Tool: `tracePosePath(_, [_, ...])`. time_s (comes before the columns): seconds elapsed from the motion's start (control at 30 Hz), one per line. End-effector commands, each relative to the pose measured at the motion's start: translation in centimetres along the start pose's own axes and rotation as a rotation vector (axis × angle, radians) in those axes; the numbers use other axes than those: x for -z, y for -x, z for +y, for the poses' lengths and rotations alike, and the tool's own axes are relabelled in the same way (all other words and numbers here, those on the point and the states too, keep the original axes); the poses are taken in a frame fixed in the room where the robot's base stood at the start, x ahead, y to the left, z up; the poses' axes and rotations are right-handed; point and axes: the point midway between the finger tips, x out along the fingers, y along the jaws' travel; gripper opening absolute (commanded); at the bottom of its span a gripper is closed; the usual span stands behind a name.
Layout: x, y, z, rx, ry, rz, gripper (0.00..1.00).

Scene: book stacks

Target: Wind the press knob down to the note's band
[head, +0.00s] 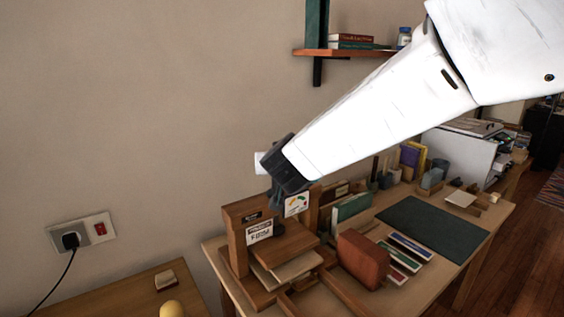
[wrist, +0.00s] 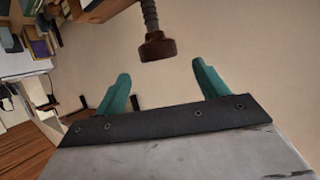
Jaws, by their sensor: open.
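The wooden book press (head: 236,243) stands at the near left end of the desk. A white note (head: 259,232) on its front appears to read "FIRM". A white gauge card (head: 297,204) with coloured bands sits at its upper right. My gripper (head: 276,197) is above the press and hides the knob in the head view. In the wrist view, the brown round knob (wrist: 158,46) hangs on a threaded screw (wrist: 149,14). My gripper (wrist: 161,76) is open, its teal fingers spread wide. The knob appears beyond and between the fingertips, with nothing held.
A reddish-brown block (head: 363,259) and several books lie right of the press. A dark green mat (head: 432,228) covers the desk's middle. A wall shelf (head: 345,52) is above and behind. A side table (head: 135,295) with a yellow ball (head: 172,309) is at left.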

Motion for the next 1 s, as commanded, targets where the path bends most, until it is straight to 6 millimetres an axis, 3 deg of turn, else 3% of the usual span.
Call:
tracePosePath(0.4, [-0.1,-6.2,0.2,-0.004,-0.001,-0.001,0.72])
tracePosePath(0.77, [0.0,-7.0,0.2,-0.003,-0.002,0.001,0.72])
tracePosePath(0.8, [0.0,-7.0,0.3,-0.004,-0.002,0.001,0.70])
tracePosePath(0.93, [0.0,-7.0,0.3,-0.004,-0.002,0.001,0.34])
tracePosePath(1.0, [0.0,-7.0,0.3,-0.004,-0.002,0.001,0.28])
